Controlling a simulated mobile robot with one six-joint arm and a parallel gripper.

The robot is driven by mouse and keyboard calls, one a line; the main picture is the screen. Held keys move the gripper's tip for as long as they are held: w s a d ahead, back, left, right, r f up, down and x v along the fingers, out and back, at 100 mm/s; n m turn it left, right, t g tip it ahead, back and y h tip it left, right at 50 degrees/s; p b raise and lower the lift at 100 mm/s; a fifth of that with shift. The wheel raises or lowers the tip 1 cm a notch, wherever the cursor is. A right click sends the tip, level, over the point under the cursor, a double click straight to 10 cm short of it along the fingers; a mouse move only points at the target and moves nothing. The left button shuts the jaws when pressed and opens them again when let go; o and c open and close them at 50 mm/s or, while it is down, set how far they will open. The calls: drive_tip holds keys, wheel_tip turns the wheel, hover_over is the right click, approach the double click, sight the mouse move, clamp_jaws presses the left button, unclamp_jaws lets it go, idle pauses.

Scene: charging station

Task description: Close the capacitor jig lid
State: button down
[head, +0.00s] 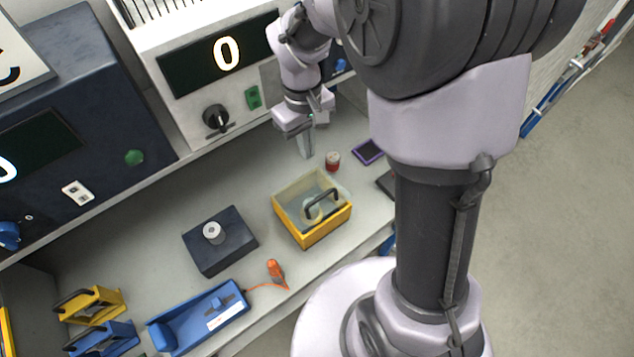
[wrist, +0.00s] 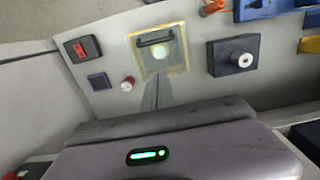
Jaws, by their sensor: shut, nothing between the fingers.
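The capacitor jig is a yellow box (head: 322,232) on the bench, and its yellow rim also shows in the wrist view (wrist: 183,42). A clear lid with a black arched handle (head: 321,199) lies over the box. I cannot tell if it sits fully flush. A pale round part shows inside through the lid. The handle is at the far edge in the wrist view (wrist: 153,40). My gripper (head: 306,154) is shut and empty, pointing down above the bench behind the jig, apart from it. Its fingers (wrist: 157,95) show just short of the jig in the wrist view.
A red can (head: 333,161) and a purple-edged device (head: 368,151) stand right of the jig. A dark box with a white knob (head: 220,242) is to its left. A blue tray (head: 199,315) and orange tool (head: 274,269) lie in front. Instrument cabinets (head: 190,75) stand behind.

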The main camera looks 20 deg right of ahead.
drive_tip(key=b, duration=0.3)
approach(323, 210)
drive_tip(key=w+a, duration=0.2)
drive_tip(key=w, duration=0.3)
drive_tip(key=shift+s+d+f, duration=0.3)
drive_tip(key=shift+s+f, duration=0.1)
drive_tip(key=shift+s, duration=0.1)
drive_tip(key=shift+s+d+f, duration=0.3)
drive_tip(key=shift+s+f, duration=0.15)
drive_tip(key=shift+s+f+b, duration=0.1)
drive_tip(key=shift+s+b, duration=0.15)
drive_tip(key=shift+b, duration=0.05)
drive_tip(key=s+f+b, duration=0.2)
drive_tip(key=f+b, duration=0.1)
drive_tip(key=shift+s+d+f, duration=0.15)
drive_tip(key=shift+d+f, duration=0.1)
drive_tip(key=shift+d, duration=0.15)
drive_tip(key=shift+s+d+f, duration=0.1)
drive_tip(key=shift+s, duration=0.2)
drive_tip(key=shift+w, duration=0.1)
